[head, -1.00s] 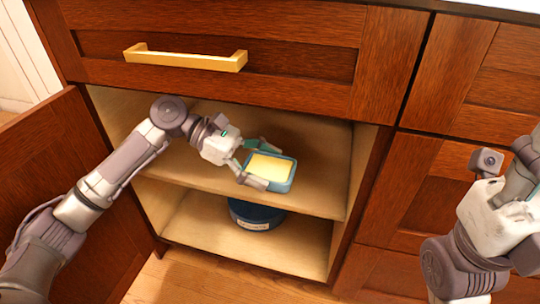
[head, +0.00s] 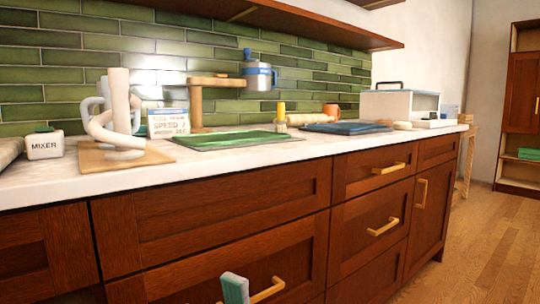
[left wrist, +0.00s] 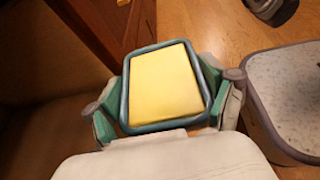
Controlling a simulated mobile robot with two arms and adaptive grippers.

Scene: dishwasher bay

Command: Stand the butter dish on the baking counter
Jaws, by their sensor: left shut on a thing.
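The butter dish (left wrist: 124,98), a blue rectangular dish with a yellow block of butter in it, shows in the left wrist view. My left gripper (left wrist: 165,100) is shut on it, with a teal-padded finger at each side. The dish is not visible in the head view. The counter (head: 255,155), pale and stone-like, runs across the head view above dark red-brown drawers. A grey and teal fingertip shows at the bottom edge of the head view; I cannot tell which gripper it belongs to. My right gripper is otherwise out of view.
The front strip is clear. Gold handles (head: 383,228) stick out below.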

